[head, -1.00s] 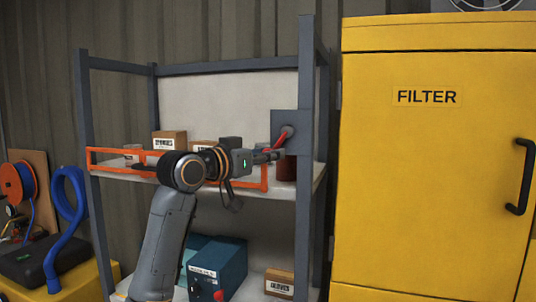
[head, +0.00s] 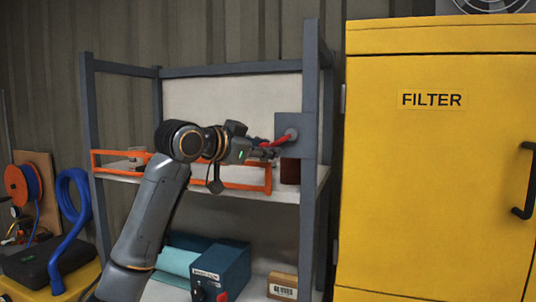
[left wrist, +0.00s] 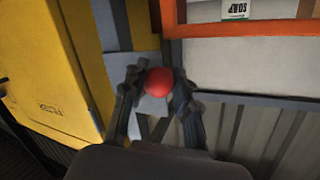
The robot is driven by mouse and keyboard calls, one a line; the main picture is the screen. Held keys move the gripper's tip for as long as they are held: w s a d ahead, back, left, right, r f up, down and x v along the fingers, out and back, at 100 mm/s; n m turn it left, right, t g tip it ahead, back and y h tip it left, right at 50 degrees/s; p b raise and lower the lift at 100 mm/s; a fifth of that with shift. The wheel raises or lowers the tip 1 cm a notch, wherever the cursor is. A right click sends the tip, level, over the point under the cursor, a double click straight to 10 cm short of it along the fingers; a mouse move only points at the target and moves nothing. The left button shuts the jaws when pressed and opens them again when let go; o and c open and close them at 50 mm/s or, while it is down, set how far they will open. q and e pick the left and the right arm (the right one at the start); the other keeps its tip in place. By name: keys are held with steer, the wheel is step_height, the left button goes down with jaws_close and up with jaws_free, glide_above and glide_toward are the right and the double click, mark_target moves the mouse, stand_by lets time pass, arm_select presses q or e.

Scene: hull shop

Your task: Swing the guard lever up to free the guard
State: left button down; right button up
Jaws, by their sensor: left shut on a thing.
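The red guard lever (head: 282,141) sits on a grey plate (head: 291,122) on the shelf's right front post. It points left and slightly down from its pivot. My left gripper (head: 266,149) is shut on the lever's outer end. In the left wrist view the lever's round red knob (left wrist: 159,82) is between the two fingers (left wrist: 158,90). The orange guard (head: 246,187) runs across the front of the upper shelf, and my arm hides its middle. My right gripper is not in view.
A yellow filter cabinet (head: 430,190) stands close to the right of the shelf. The lower shelf holds a teal box (head: 222,268) and a cardboard box (head: 283,286). A blue hose (head: 75,200) and an orange reel (head: 22,185) are at the left.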

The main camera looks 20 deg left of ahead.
arm_select(q)
steer(key=r+m+y, duration=0.1)
steer(key=r+m+g, duration=0.1)
steer(key=m, duration=0.1)
steer(key=shift+a+r+y, duration=0.2)
steer(key=shift+a+y, duration=0.1)
steer(key=shift+y, duration=0.1)
steer(key=shift+d+r+m+y, duration=0.1)
steer(key=shift+r+m+y, duration=0.35)
steer(key=shift+m, duration=0.3)
steer(key=shift+r+m+y, duration=0.35)
steer(key=shift+m+y, duration=0.2)
steer(key=shift+m, duration=0.2)
steer(key=c, duration=1.1)
jaws_free()
steer(key=shift+o, duration=0.2)
steer(key=shift+d+r, duration=0.1)
steer(key=shift+r, duration=0.05)
steer(key=shift+s+r, duration=0.1)
